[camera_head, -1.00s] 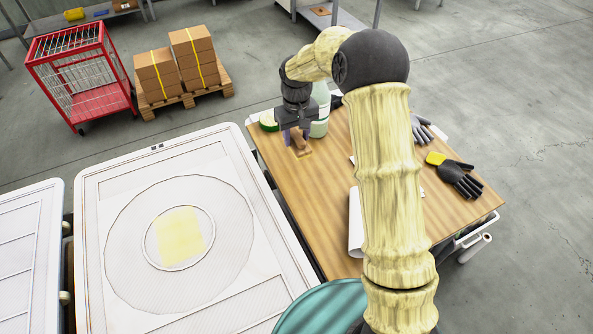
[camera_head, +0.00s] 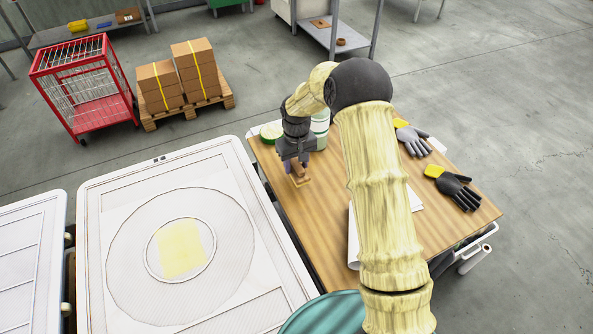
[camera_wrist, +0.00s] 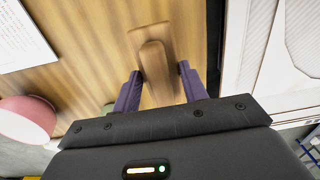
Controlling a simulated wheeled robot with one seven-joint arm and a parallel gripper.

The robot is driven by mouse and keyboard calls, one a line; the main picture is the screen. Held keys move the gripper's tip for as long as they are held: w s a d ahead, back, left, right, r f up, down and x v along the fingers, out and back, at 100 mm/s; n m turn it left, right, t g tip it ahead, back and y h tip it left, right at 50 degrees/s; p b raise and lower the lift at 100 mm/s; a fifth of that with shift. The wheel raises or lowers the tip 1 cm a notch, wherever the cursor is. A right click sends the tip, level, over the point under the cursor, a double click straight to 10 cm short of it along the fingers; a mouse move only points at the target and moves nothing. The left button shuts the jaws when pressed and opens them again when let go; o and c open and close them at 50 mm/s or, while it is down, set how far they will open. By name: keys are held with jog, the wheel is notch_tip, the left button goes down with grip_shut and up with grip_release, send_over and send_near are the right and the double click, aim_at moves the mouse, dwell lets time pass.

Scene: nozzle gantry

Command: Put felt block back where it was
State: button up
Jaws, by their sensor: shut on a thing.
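The felt block (camera_head: 300,179) is a small brown block with a raised, rounded grip along its top. It is at the far left part of the wooden table (camera_head: 318,225). My gripper (camera_head: 298,170) points down and is shut on its grip. In the wrist view the block (camera_wrist: 155,55) is between the two purple fingers of my gripper (camera_wrist: 160,85). I cannot tell whether its underside touches the table.
A pale green container (camera_head: 320,128) and a round green item (camera_head: 271,132) stand behind my gripper. Dark gloves (camera_head: 457,190) and a white paper roll (camera_head: 353,240) lie to the right. A white machine (camera_head: 120,185) borders the table's left. A pink cup (camera_wrist: 28,120) shows in the wrist view.

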aim_at(297, 172)
jog(key=shift+f+p, duration=0.5)
jog(key=shift+f, duration=1.4)
jog(key=shift+f, duration=0.1)
jog(key=o, duration=1)
jog(key=shift+c, duration=0.2)
notch_tip(297, 172, up, 12)
jog(key=b, duration=0.3)
